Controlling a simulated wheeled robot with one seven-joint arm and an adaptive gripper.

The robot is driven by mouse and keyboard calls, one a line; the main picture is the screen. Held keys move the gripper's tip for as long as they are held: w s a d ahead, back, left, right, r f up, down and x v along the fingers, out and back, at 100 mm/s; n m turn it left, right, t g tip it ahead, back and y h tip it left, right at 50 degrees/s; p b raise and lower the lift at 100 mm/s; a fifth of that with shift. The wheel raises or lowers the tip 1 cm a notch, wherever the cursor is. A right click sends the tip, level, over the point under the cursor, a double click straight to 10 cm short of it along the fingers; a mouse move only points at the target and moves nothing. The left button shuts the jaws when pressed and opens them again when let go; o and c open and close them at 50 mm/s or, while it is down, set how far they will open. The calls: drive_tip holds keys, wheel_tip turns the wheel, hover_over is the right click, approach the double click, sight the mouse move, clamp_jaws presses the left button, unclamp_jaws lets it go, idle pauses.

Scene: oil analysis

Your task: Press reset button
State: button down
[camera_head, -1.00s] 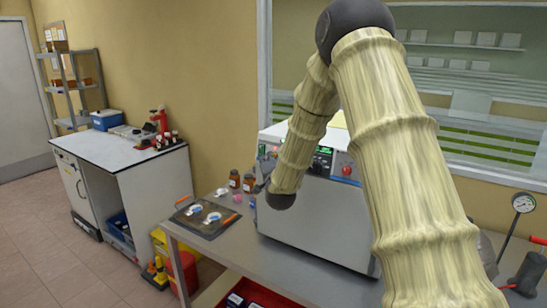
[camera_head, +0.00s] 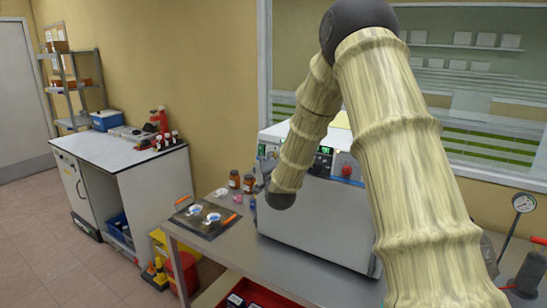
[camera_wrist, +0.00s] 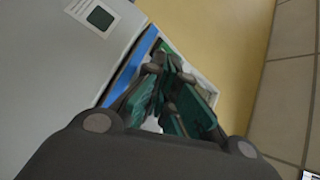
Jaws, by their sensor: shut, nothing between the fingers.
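A grey boxy analyser (camera_head: 315,222) stands on the metal bench, with a small green display (camera_head: 322,160) and a red knob or button (camera_head: 346,171) on its upper front, partly behind my arm. I cannot tell which control is the reset button. In the wrist view, the analyser's grey face (camera_wrist: 45,60) fills the left, with a small dark green screen (camera_wrist: 100,18) and a blue strip (camera_wrist: 130,70). My gripper (camera_wrist: 168,62) is shut and empty, its fingertips in front of the blue strip and a pale edge. Contact cannot be told. In the head view my forearm hides most of the gripper.
A dark tray (camera_head: 207,222) with white dishes lies left of the analyser, and brown bottles (camera_head: 234,179) stand behind it. A pressure gauge (camera_head: 523,203) stands at the right.

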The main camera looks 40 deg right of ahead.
drive_tip(key=shift+s+a+r, duration=0.15)
drive_tip(key=shift+s+a, duration=0.05)
drive_tip(key=shift+a, duration=0.3)
drive_tip(key=shift+a, duration=0.1)
drive_tip(key=shift+s+a+r+b, duration=0.2)
drive_tip(key=shift+s+a, duration=0.1)
drive_tip(key=shift+a, duration=0.45)
drive_tip(key=shift+s+a+r+b, duration=0.15)
drive_tip(key=shift+s+a, duration=0.2)
drive_tip(key=shift+a, duration=0.35)
drive_tip(key=shift+s+a+r+b, duration=0.1)
drive_tip(key=shift+s+a+r, duration=0.15)
drive_tip(key=shift+a, duration=0.5)
drive_tip(key=shift+f, duration=0.1)
